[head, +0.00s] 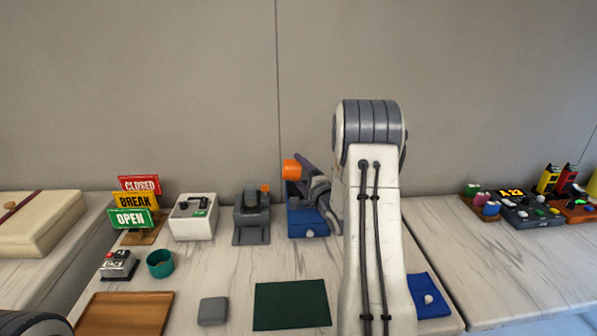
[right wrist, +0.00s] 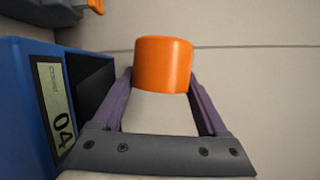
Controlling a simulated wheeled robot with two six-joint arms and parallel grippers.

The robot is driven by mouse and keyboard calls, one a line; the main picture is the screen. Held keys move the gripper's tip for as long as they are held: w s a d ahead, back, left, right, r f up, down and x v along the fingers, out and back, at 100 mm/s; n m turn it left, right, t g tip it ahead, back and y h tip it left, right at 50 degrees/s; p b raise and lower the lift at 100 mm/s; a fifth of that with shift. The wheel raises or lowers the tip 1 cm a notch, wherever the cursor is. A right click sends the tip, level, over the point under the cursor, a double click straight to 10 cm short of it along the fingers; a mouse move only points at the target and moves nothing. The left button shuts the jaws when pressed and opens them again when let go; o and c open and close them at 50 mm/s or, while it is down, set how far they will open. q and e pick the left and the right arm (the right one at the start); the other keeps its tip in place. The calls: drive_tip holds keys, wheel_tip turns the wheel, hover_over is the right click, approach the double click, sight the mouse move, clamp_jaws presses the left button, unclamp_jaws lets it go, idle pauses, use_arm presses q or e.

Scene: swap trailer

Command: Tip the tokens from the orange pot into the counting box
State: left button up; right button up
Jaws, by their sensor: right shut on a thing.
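My right gripper (right wrist: 162,95) is shut on the orange pot (right wrist: 163,65), which sits between its fingers. In the head view the orange pot (head: 291,170) is held in the air over the blue counting box (head: 304,224) and looks tipped over on its side. The pot's mouth and any tokens in it are not visible. In the right wrist view the counting box (right wrist: 20,105) is close at the left, with a display reading 04 and a dark opening. My right arm hides part of the box's surroundings. My left gripper is out of view.
A grey device (head: 252,215), a white box (head: 194,217) and stacked signs (head: 133,212) stand left of the counting box. A green cup (head: 160,263), tally counter (head: 118,264), wooden board (head: 125,313), grey block (head: 212,311) and green mat (head: 292,304) are nearer. A blue pad (head: 425,285) lies right.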

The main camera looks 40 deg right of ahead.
wheel_tip(320, 180, up, 7)
drive_tip(key=p, duration=0.6)
idle(0.5)
drive_tip(key=shift+a, duration=0.1)
